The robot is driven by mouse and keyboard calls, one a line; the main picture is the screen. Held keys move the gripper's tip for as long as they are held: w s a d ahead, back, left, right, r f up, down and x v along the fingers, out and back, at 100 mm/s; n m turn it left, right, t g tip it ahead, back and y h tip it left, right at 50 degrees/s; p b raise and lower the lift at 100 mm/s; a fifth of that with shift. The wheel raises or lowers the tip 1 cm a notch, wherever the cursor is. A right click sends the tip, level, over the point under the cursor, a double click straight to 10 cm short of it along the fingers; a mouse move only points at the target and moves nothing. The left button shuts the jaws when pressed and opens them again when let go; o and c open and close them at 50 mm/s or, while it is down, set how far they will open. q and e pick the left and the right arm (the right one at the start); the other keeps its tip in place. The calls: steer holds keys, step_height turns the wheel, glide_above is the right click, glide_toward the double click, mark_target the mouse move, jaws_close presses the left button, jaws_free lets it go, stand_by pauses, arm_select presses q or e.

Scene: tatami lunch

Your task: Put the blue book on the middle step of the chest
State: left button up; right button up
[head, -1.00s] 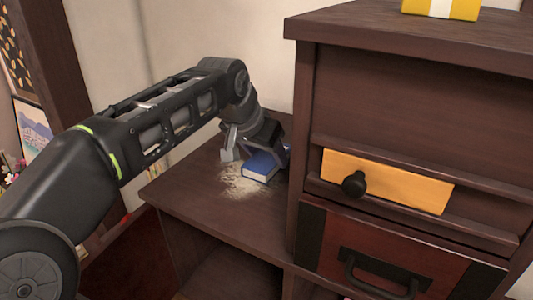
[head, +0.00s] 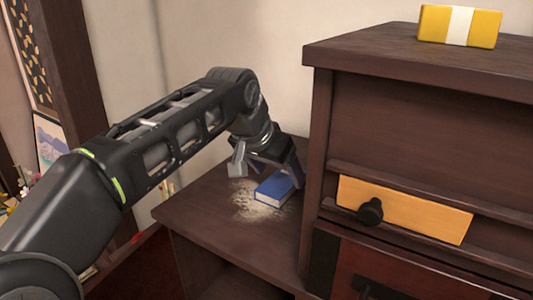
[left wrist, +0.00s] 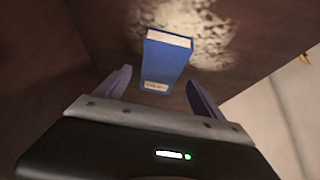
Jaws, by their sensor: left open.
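The blue book (head: 274,191) lies flat on the lower step (head: 205,217) of the dark wooden chest (head: 420,125), left of the taller part. It also shows in the left wrist view (left wrist: 165,64), with pale page edges and a small label on its spine. My left gripper (head: 268,172) is over the book, with its fingers apart. In the left wrist view the left gripper (left wrist: 158,92) has one finger on each side of the book's near end, with gaps visible. My right gripper is out of view.
A pale patch (head: 246,205) marks the wood beside the book. The chest's tall side wall stands close right of my left gripper. A yellow box with a white band (head: 459,26) sits on top. An orange drawer (head: 405,208) has a dark knob.

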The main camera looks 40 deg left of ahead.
arm_select(q)
steer(key=v, duration=0.9)
stand_by(0.3)
